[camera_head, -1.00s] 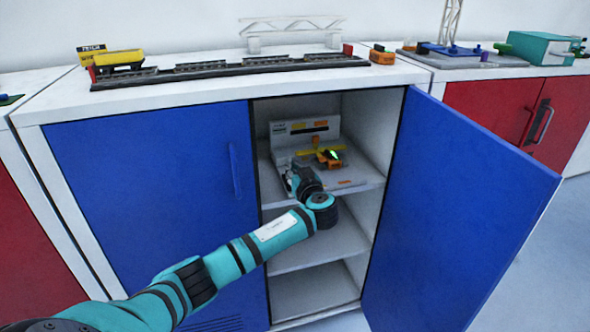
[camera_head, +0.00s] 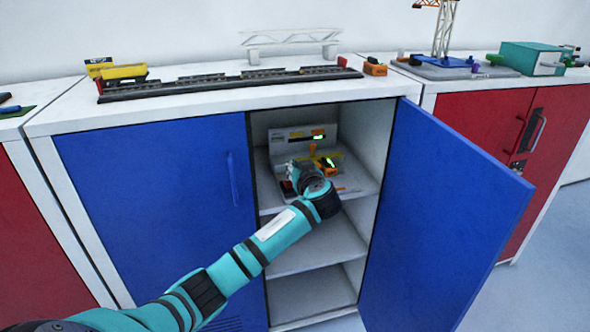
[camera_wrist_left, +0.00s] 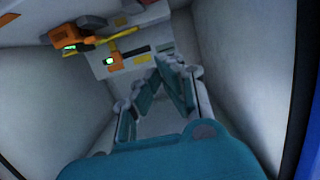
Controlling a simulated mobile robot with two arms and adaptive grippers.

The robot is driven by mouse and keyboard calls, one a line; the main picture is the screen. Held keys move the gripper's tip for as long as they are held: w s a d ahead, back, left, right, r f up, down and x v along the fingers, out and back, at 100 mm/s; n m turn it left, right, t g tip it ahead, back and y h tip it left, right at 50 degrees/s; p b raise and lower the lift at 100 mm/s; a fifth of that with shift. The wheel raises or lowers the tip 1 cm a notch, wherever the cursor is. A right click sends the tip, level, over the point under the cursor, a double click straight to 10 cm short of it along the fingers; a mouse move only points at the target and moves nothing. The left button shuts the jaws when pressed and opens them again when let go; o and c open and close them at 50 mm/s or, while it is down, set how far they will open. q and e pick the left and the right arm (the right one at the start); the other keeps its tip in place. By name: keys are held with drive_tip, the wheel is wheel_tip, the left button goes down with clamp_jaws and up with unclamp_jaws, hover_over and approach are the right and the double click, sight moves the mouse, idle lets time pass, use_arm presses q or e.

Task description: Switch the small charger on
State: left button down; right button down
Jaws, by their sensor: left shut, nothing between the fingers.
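A white charging station (camera_head: 290,146) stands on the upper shelf inside the open blue cabinet. An orange and black device (camera_head: 328,167) with a green light sits on its base, and a second green light (camera_head: 319,137) glows on its back panel. I cannot tell for certain which part is the small charger. My left gripper (camera_head: 291,177) is shut and empty at the left part of the station's base; its tips are partly hidden.
The blue right door (camera_head: 440,215) stands open, and the left door (camera_head: 150,200) is shut. The shelf below (camera_head: 310,250) is empty. Cabinet walls are close around my arm. A model track (camera_head: 230,80) and a small orange block (camera_head: 375,67) lie on top.

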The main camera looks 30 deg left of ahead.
use_arm(q)
drive_tip(key=v, duration=0.3)
drive_tip(key=r+v, duration=0.1)
drive_tip(key=v, duration=0.1)
drive_tip(key=shift+s, duration=0.4)
use_arm(e)
drive_tip(key=shift+s+a+f, duration=0.1)
drive_tip(key=shift+s+f, duration=0.35)
